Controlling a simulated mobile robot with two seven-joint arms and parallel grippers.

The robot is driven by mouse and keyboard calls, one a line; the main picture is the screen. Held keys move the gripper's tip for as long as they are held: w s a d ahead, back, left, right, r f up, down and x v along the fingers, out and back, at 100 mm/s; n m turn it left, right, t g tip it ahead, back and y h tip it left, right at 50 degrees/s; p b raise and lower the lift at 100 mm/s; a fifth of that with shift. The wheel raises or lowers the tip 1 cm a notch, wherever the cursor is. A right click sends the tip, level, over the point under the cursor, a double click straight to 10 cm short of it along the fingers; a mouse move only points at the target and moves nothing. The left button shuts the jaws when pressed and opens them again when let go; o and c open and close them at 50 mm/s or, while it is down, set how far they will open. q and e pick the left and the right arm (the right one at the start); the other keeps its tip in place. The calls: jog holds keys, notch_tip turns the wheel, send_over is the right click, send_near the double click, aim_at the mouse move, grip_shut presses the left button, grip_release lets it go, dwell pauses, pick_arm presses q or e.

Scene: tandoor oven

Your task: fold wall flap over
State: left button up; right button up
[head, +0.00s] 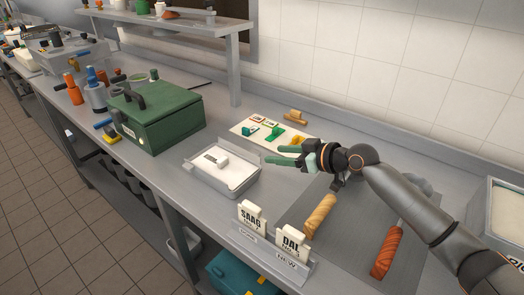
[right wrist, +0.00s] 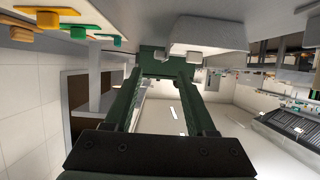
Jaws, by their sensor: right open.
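I cannot pick out a wall flap in either view. My right gripper (head: 270,155) reaches in from the right in the head view, above the counter between a white tray (head: 222,178) and a pale mat with coloured pieces (head: 245,130). Its two green fingers are apart with nothing between them. The right wrist view shows the same open fingers (right wrist: 169,75), with the green box (right wrist: 153,60) beyond them. The green box (head: 158,120) has a lid with a dark handle and stands left of the tray. My left gripper is not in view.
Labelled cards (head: 251,218) stand at the counter's front edge. Two rolled items, one tan (head: 319,216) and one orange (head: 387,250), lie below my right arm. A shelf (head: 180,20) stands at the back against the tiled wall. Bottles (head: 73,90) crowd the left.

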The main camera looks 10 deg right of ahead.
aim_at(257, 152)
jog(key=x, duration=0.6)
jog(key=shift+w+a, duration=0.15)
jog(key=shift+w, duration=0.1)
jog(key=shift+f, duration=0.1)
grip_shut()
